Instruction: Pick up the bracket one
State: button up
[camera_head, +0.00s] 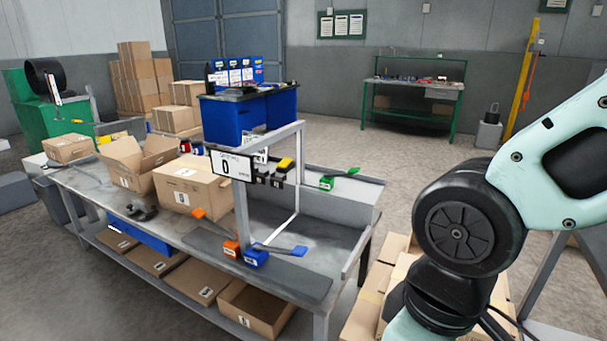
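I cannot tell for sure which thing is the bracket. A black part (142,212) of unclear shape lies on the bench at left. On the bench's right part are tools with coloured blocks and levers: an orange one (231,248), a blue one (257,257) beside it, and a green one (327,183) farther back. A black item with a yellow top (285,164) is by the metal frame, near the sign marked D (231,164). My arm fills the right side; my gripper is out of view.
The grey workbench (215,250) has cartons on top (190,185) and on its lower shelf (257,306). More cartons (363,318) stand beside my arm. Open floor (400,150) lies behind the bench.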

aim_at(260, 177)
jog(key=i+j+z, duration=0.15)
jog(key=z, duration=0.25)
jog(key=i+j+z, duration=0.1)
jog(key=j+z, duration=0.45)
jog(key=z, duration=0.2)
jog(key=i+j, duration=0.1)
jog(key=j, duration=0.45)
jog(key=i+j, duration=0.1)
jog(key=j, duration=0.95)
jog(key=i+j, duration=0.15)
jog(key=j, duration=0.4)
jog(key=i+j, duration=0.1)
jog(key=j, duration=0.45)
jog(key=i+j, duration=0.1)
jog(key=j, duration=0.45)
jog(key=i+j, duration=0.1)
jog(key=j, duration=0.95)
jog(key=i, duration=0.05)
